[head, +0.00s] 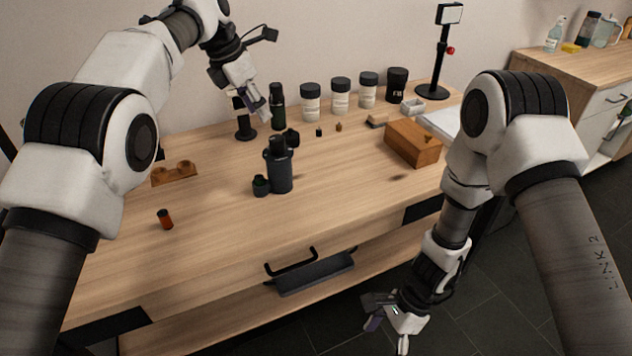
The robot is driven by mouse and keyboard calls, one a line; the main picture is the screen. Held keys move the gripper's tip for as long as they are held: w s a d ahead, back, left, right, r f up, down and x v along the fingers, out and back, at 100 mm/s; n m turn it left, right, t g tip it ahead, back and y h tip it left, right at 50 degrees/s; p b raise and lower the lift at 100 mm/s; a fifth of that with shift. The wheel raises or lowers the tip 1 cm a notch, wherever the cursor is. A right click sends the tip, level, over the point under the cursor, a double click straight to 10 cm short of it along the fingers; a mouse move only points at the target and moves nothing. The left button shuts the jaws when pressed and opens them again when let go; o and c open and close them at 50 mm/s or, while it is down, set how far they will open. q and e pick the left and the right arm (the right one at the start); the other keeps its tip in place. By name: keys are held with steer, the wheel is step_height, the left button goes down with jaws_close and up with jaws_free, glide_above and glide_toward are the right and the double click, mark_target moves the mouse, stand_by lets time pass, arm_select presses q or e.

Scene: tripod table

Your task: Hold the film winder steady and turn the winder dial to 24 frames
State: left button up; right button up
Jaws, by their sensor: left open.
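The film winder appears to be the dark grey upright device (280,170) near the middle of the table, with round knobs at its top right and lower left. Which knob is the winder dial, and its frame marks, are too small to tell. My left gripper (260,108) is open and empty, above the back of the table, behind and left of the device and apart from it. My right gripper (388,330) hangs low in front of the table, far from the device. Its fingers are spread and nothing shows between them.
A black stand (245,132) and a dark bottle (277,108) are close to my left gripper. Several canisters (341,97) line the back. A wooden box (413,143) stands right. A small orange roll (165,219) and a wooden holder (175,175) are left. The table's front is clear.

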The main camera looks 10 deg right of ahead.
mark_target(290, 166)
steer(key=w+a+r+m+t+y, duration=0.3)
steer(key=w+a+r+y, duration=0.1)
steer(key=w+r, duration=0.45)
steer(key=w+a+r+m+t+y, duration=0.3)
steer(key=w+a+r+m+t, duration=0.1)
steer(key=w+r, duration=0.4)
steer(key=w+a+r+t, duration=0.1)
steer(key=w+t, duration=0.1)
steer(key=w, duration=0.3)
steer(key=w+a+t+y, duration=0.1)
steer(key=w+t, duration=0.1)
steer(key=w, duration=0.4)
steer(key=w+a+r+m+t+y, duration=0.1)
steer(key=w+t, duration=0.1)
steer(key=w, duration=0.4)
steer(key=shift+w+r+t, duration=0.1)
steer(key=shift+r+t, duration=0.2)
steer(key=shift+r, duration=0.05)
steer(key=shift+w+a+r, duration=0.1)
steer(key=shift+w+a, duration=0.05)
steer(key=shift+a, duration=0.2)
steer(key=x, duration=0.5)
steer(key=shift+w+a, duration=0.15)
steer(key=shift+a, duration=0.2)
steer(key=shift+w+a, duration=0.2)
steer(key=shift+a, duration=0.1)
